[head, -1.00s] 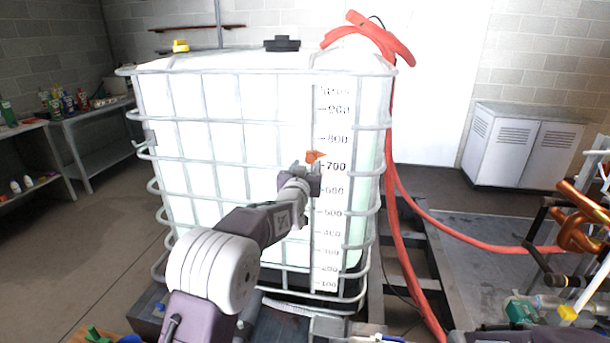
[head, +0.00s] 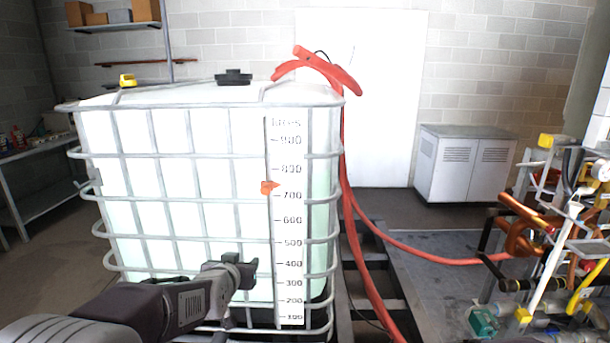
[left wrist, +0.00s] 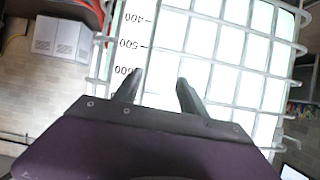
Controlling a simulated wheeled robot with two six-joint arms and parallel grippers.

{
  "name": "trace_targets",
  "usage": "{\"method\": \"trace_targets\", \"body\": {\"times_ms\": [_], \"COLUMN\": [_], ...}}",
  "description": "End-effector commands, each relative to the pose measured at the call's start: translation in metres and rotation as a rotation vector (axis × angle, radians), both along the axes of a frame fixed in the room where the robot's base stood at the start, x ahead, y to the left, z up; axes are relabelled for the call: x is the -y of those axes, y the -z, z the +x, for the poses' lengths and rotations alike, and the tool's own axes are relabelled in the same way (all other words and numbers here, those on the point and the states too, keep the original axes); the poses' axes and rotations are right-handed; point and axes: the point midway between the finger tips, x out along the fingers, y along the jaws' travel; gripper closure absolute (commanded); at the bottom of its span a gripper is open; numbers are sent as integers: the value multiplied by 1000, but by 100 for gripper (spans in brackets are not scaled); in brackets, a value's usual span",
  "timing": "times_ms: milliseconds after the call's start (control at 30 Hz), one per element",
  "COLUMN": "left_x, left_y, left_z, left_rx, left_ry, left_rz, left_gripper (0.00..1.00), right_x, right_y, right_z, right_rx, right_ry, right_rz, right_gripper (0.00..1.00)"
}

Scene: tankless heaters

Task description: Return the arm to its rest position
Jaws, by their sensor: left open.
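My left arm comes in from the lower left in the head view, and its gripper (head: 252,272) is in front of the white caged tank (head: 165,215). The gripper is left of the tank's litre scale, at about the height of the 400 mark. In the left wrist view the two fingers (left wrist: 158,85) are apart with nothing between them, and the tank's cage and scale show behind them. An orange marker (head: 270,187) sits on the scale near 700, above the gripper. My right gripper is not in view.
A red hose (head: 352,215) runs down the tank's right side and across the floor. Pipework with orange and yellow parts (head: 525,235) stands at the right. A white cabinet (head: 465,165) is at the back right. A shelf (head: 50,185) stands at the left.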

Motion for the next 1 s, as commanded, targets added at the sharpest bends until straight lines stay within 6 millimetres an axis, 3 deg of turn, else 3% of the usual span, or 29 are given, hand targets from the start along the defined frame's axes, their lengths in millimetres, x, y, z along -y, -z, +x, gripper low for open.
{"method": "trace_targets", "body": {"times_ms": [100, 200, 300, 500, 533, 600, 800, 1000], "left_x": [-2, -2, -3, -5, -5, -5, -5, -5], "left_y": [70, 115, 147, 187, 188, 149, 87, 47], "left_z": [-69, -126, -178, -271, -284, -282, -281, -281], "left_rx": [-270, -472, -646, -963, -1020, -1015, -1013, -1012], "left_ry": [8, 9, 7, -14, -28, -35, -34, -33], "left_rz": [-9, -17, -22, -28, -35, -41, -40, -40], "left_gripper": [51, 51, 51, 51, 51, 51, 51, 51], "right_x": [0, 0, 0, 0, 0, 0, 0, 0], "right_y": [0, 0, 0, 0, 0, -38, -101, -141], "right_z": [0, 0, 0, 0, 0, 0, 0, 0], "right_rx": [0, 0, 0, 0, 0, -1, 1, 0], "right_ry": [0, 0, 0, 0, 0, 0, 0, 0], "right_rz": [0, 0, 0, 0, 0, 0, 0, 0], "right_gripper": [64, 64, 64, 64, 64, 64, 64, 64]}}
